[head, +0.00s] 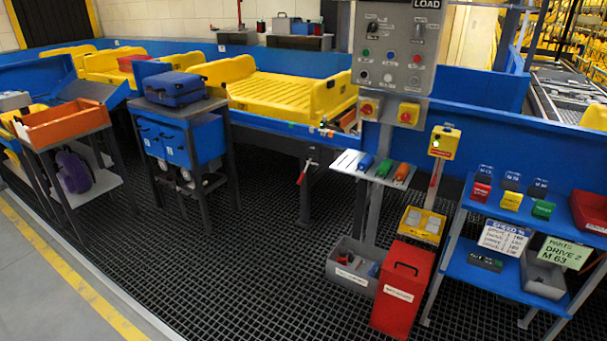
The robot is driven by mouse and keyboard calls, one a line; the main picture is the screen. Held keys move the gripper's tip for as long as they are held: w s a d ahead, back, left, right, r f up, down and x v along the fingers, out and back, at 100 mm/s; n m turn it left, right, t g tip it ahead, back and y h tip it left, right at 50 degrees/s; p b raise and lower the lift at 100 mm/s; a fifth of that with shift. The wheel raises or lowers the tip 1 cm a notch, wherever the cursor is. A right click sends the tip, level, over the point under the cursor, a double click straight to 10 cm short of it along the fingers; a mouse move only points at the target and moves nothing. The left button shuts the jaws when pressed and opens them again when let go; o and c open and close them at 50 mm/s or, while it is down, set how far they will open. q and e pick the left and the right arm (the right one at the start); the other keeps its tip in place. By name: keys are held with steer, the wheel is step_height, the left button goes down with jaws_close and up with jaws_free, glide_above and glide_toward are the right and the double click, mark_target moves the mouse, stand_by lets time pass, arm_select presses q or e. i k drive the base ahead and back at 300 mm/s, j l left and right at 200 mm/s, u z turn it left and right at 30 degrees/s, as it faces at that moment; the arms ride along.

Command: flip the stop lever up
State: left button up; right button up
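A small lever with a red handle (305,168) is on the conveyor's frame below the blue side rail, near the middle of the head view. The handle slants, its upper end to the right; I cannot tell from the picture whether this is the stop lever. A grey control panel (398,62) marked LOAD stands to its right, with small switches and coloured buttons whose labels are too small to read. Two red knobs on yellow boxes (408,113) sit under the panel. Neither of my grippers is in view.
Yellow trays (280,95) stand on the blue conveyor. A blue cart (185,135) carries a blue suitcase (176,89) at the left. A red box (402,289) and grey bin (349,264) stand below the panel. The dark grating (240,265) is clear in front.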

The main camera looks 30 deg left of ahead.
mark_target(302, 176)
steer(key=i+j, duration=0.3)
steer(key=i+j+z, duration=0.1)
steer(key=i+j, duration=0.15)
steer(key=j, duration=0.2)
steer(key=i+j, duration=0.25)
steer(key=i+j+z, duration=0.15)
steer(key=i+j, duration=0.15)
steer(key=j, duration=0.2)
steer(key=i+j, duration=0.2)
steer(key=j, duration=0.2)
steer(key=i+j+z, duration=0.1)
steer(key=i+j, duration=0.15)
steer(key=j, duration=0.2)
steer(key=i+j, duration=0.25)
steer(key=j, duration=0.2)
steer(key=i+j+z, duration=0.1)
steer(key=i+j, duration=0.15)
steer(key=j, duration=0.15)
